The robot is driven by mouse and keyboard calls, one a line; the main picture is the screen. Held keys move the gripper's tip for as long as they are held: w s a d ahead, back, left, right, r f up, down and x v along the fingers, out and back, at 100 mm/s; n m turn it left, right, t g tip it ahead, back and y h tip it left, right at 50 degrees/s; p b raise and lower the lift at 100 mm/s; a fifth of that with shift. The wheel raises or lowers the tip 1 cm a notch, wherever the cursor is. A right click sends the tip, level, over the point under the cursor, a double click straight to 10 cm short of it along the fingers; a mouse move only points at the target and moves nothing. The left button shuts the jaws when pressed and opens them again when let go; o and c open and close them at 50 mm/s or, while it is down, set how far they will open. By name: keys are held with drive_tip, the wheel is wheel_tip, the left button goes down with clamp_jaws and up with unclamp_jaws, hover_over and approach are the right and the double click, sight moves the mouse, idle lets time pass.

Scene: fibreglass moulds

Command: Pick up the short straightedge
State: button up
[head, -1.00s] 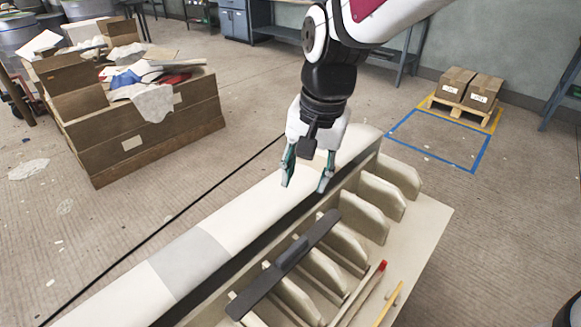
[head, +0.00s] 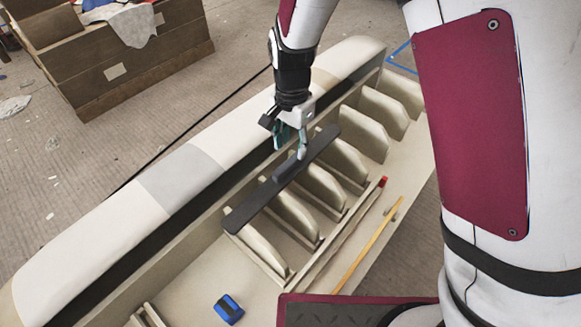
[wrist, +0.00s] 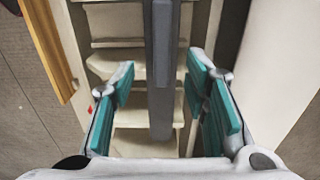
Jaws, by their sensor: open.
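The short straightedge appears to be the dark grey bar (head: 250,207) with a raised grip at its middle. It lies slantwise across the tops of several pale ribs. My gripper (head: 290,146) points down at the bar's far half, beyond the raised grip. In the wrist view the bar (wrist: 161,55) runs lengthwise between my two teal-padded fingers (wrist: 164,92). There is a gap on each side, wider on the left. The gripper is open and holds nothing. How far the fingertips reach down beside the bar is hard to tell.
The long pale mould (head: 110,218) with a grey patch runs along the left of the ribs (head: 366,130). A red-tipped stick (head: 350,222), a yellow stick (head: 368,245) and a blue block (head: 228,309) lie on the right and near side. A brown crate (head: 130,70) stands behind.

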sight(289, 162)
drive_tip(key=f, duration=0.2)
drive_tip(key=f+b, duration=0.1)
drive_tip(key=f, duration=0.2)
drive_tip(key=f+b, duration=0.1)
drive_tip(key=f, duration=0.1)
drive_tip(key=shift+s+a+f, duration=0.15)
drive_tip(key=shift+s+a, duration=0.05)
drive_tip(key=shift+a, duration=0.1)
clamp_jaws()
